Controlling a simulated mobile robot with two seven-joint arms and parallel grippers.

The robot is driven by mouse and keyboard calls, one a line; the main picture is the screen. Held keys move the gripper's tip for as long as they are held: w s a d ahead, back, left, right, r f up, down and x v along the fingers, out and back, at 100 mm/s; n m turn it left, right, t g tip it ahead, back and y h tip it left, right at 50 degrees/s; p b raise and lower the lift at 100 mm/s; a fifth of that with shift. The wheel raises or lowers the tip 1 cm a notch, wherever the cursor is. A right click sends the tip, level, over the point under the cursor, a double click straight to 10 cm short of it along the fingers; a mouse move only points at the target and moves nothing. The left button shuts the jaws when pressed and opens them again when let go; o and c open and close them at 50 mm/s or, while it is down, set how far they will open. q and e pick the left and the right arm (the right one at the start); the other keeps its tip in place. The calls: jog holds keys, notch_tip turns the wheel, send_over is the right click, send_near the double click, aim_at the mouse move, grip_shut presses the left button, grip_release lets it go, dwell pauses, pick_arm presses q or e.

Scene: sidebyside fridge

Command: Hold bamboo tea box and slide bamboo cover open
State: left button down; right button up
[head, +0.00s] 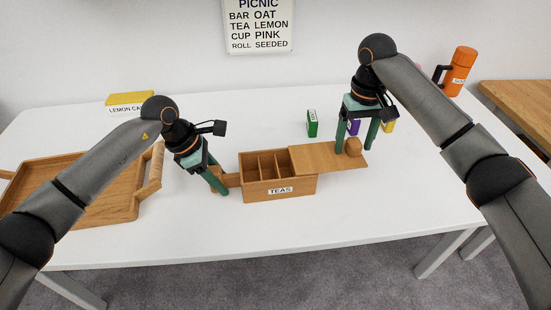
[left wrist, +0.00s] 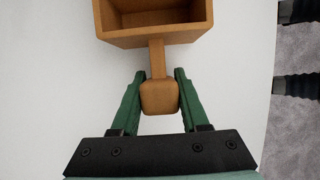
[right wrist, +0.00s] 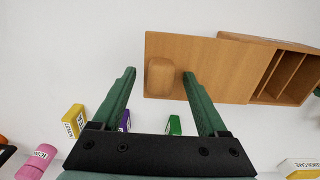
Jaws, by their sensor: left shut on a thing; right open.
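The bamboo tea box (head: 279,188), labelled TEAS, stands on the white table with empty compartments showing on its left side. Its bamboo cover (head: 318,157) is slid to the right and sticks out well past the box's right end. My left gripper (head: 222,186) is shut on the knob (left wrist: 159,97) at the box's left end. My right gripper (head: 356,148) is open, with its fingers on either side of the cover's knob (head: 353,147). In the right wrist view the knob (right wrist: 160,77) lies between the fingers, with gaps beside it.
A wooden tray (head: 75,178) lies at the left. A green box (head: 312,123), a purple box (head: 353,127) and a yellow box (head: 389,125) stand behind the cover. An orange flask (head: 460,71) stands at the back right. The table front is clear.

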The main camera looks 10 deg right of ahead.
jog(key=shift+r, duration=0.1)
jog(key=shift+r, duration=3.4)
pick_arm(q)
jog(key=shift+c, duration=1.6)
grip_release()
jog(key=v, duration=1.2)
jog(key=shift+s, duration=0.1)
